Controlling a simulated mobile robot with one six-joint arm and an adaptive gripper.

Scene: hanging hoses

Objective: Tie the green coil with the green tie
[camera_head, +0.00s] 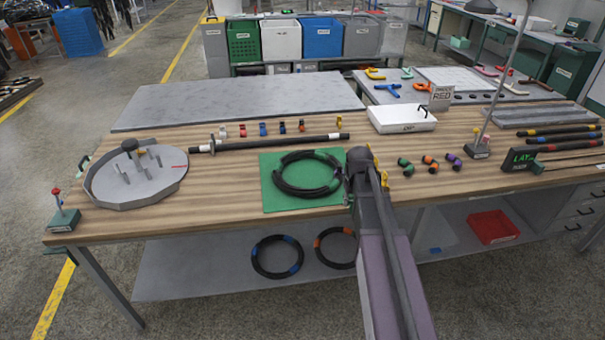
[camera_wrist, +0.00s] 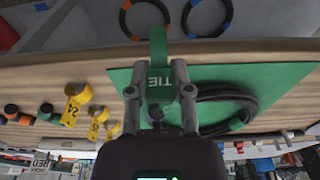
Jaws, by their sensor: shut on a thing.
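The green coil (camera_head: 301,194) is a black hose ring with green bands. It lies flat on a green mat (camera_head: 268,204) on the wooden bench. In the wrist view the coil (camera_wrist: 252,101) lies right of my gripper, partly hidden by a finger. My gripper (camera_wrist: 159,91) is shut on the green tie (camera_wrist: 158,68), a green strip with "TIE" lettering, held between the two fingertips. It is over or beside the mat's edge near the coil; the exact height is unclear. In the head view my arm hides the tie and the coil's right side partly.
A round grey tray with pegs (camera_head: 130,197) stands at left. A straight hose (camera_head: 270,143) lies behind the mat. Small coloured rolls (camera_head: 405,166) and a white box (camera_head: 400,119) are at right.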

